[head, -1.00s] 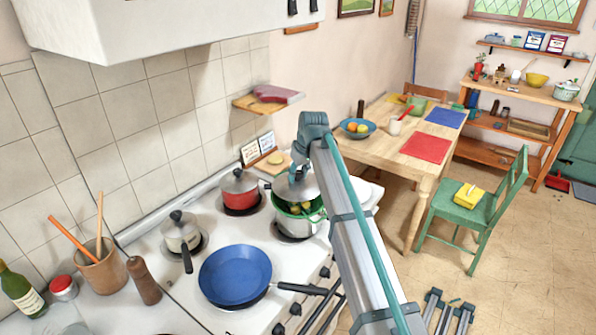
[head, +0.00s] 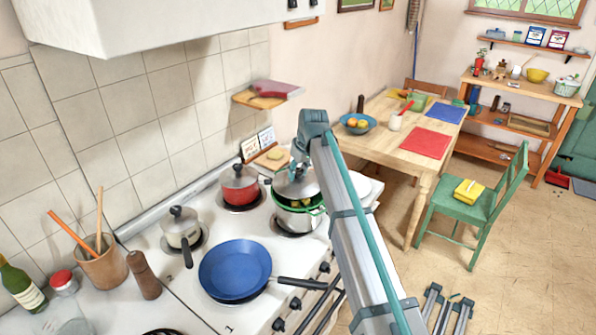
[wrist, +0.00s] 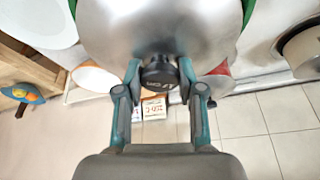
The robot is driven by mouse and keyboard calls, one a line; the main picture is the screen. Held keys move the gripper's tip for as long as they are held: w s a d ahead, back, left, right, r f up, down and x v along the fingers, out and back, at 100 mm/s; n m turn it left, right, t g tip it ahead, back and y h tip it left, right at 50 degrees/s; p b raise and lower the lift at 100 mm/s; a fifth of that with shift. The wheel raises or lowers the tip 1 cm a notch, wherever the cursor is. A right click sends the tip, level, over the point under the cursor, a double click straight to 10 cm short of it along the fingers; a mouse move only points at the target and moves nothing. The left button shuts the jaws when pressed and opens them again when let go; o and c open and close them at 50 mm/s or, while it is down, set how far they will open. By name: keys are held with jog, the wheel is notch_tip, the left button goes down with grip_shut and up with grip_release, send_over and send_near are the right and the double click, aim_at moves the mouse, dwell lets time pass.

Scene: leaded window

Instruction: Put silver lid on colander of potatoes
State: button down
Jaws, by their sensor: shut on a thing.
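The silver lid (head: 303,187) is held over the colander, tilted, with its black knob (wrist: 160,72) between my fingers. My gripper (wrist: 160,80) is shut on this knob; in the head view the end of my arm partly hides it. A few yellowish potatoes (head: 304,202) show in the gap at the lid's front edge. The colander's green rim (wrist: 246,12) also peeks out beside the lid in the wrist view. I cannot tell whether lid and rim touch.
A red pot (head: 239,188) stands left of the colander, and a cream saucepan (head: 181,230) further left. A blue frying pan (head: 235,269) is in front. The table (head: 391,149) lies beyond, to the right.

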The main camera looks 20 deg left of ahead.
aim_at(299, 182)
jog(key=shift+s+d+f, duration=0.3)
jog(key=shift+s+f, duration=0.05)
jog(key=shift+f, duration=0.35)
jog(key=shift+s+d+f, duration=0.25)
jog(key=shift+s+d, duration=0.25)
jog(key=shift+s, duration=0.35)
dwell(1.3)
jog(key=c, duration=0.6)
grip_release()
jog(key=shift+c, duration=0.2)
jog(key=shift+o, duration=0.3)
jog(key=o, duration=0.5)
jog(key=shift+w, duration=0.1)
jog(key=shift+r, duration=0.1)
jog(key=shift+r, duration=0.1)
jog(key=shift+r+p, duration=1.4)
jog(key=shift+r, duration=2)
jog(key=shift+a, duration=0.1)
